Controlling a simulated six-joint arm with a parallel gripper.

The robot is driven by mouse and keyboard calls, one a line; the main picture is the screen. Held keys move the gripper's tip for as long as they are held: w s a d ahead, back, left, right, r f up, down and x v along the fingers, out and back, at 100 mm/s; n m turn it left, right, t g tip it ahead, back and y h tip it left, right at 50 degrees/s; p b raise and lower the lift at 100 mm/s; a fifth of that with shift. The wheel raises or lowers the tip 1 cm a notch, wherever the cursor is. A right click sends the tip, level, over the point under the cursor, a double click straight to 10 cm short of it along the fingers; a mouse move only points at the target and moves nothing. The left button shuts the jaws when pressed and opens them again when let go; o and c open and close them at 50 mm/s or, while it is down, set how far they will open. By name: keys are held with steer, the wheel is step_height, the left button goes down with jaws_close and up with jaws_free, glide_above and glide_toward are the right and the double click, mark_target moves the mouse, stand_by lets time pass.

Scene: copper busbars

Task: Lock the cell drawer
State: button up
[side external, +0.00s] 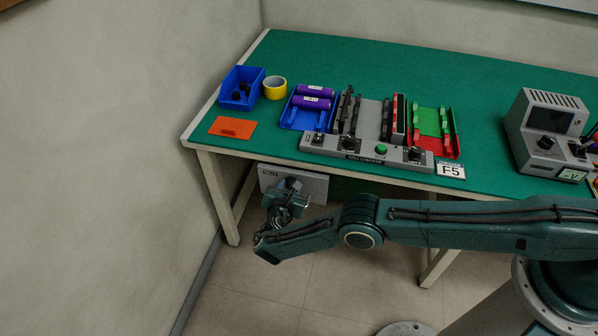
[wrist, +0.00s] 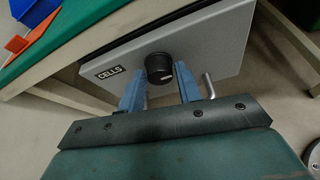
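The cell drawer (side external: 312,187) is a grey front below the table's front edge, partly hidden by my gripper in the side view. In the wrist view the drawer front (wrist: 219,45) carries a CELLS label (wrist: 109,72), a round black knob (wrist: 159,67) and a metal bar handle (wrist: 209,86) right of the knob. My gripper (wrist: 158,80) has its two blue fingers apart, one on each side of the knob. I cannot tell whether the fingers touch it. In the side view my gripper (side external: 290,187) is in front of the drawer.
The green table (side external: 345,60) lies above the drawer. On it stand a cell checker (side external: 365,150), a blue tray with purple cells (side external: 312,103), a blue bin (side external: 241,88), yellow tape (side external: 275,87), an orange card (side external: 232,127) and a meter (side external: 548,134).

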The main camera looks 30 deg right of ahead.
steer(key=c, duration=0.5)
steer(key=shift+n+g, duration=0.3)
steer(key=shift+n, duration=0.3)
steer(key=o, duration=1)
steer(key=shift+c, duration=0.2)
steer(key=shift+a, duration=0.15)
steer(key=v, duration=1.3)
steer(key=shift+s+a, duration=0.2)
steer(key=shift+a, duration=0.15)
